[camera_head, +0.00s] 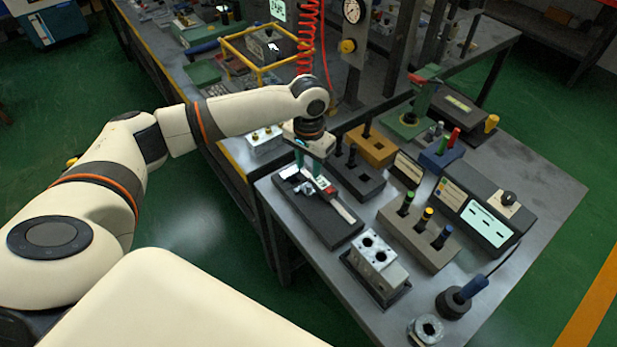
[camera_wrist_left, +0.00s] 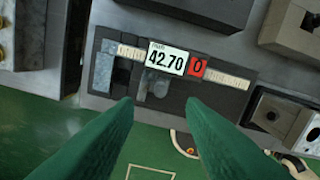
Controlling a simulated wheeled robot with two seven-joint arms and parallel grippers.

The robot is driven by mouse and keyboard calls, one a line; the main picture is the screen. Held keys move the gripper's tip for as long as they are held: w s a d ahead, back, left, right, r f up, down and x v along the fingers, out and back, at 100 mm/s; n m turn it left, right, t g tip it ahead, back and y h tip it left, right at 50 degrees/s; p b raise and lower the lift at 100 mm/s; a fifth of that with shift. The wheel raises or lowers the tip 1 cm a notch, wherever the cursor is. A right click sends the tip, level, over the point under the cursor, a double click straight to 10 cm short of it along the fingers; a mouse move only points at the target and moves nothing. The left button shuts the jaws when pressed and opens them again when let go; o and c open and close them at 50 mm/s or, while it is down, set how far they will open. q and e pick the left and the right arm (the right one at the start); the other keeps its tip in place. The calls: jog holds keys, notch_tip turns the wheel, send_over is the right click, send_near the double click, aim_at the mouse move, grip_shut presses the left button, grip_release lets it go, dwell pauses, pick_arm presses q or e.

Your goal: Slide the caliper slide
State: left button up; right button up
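The caliper (camera_head: 344,211) lies on a dark base block (camera_head: 316,225) at the left side of the near bench. In the left wrist view, the caliper slide (camera_wrist_left: 166,58) carries a white display reading 42.70 and a red button marked 0. A grey jaw piece hangs below the display, and the pale scale beam (camera_wrist_left: 228,79) runs out to the right. My left gripper (camera_head: 302,160) is over the caliper's far end. In the left wrist view, its green fingers (camera_wrist_left: 160,105) are apart with nothing between their tips. Contact with the slide cannot be seen. My right gripper is not in view.
A red coiled hose (camera_head: 307,40) hangs behind the gripper.

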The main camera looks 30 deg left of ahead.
pick_arm(q)
jog(key=shift+r, duration=2.3)
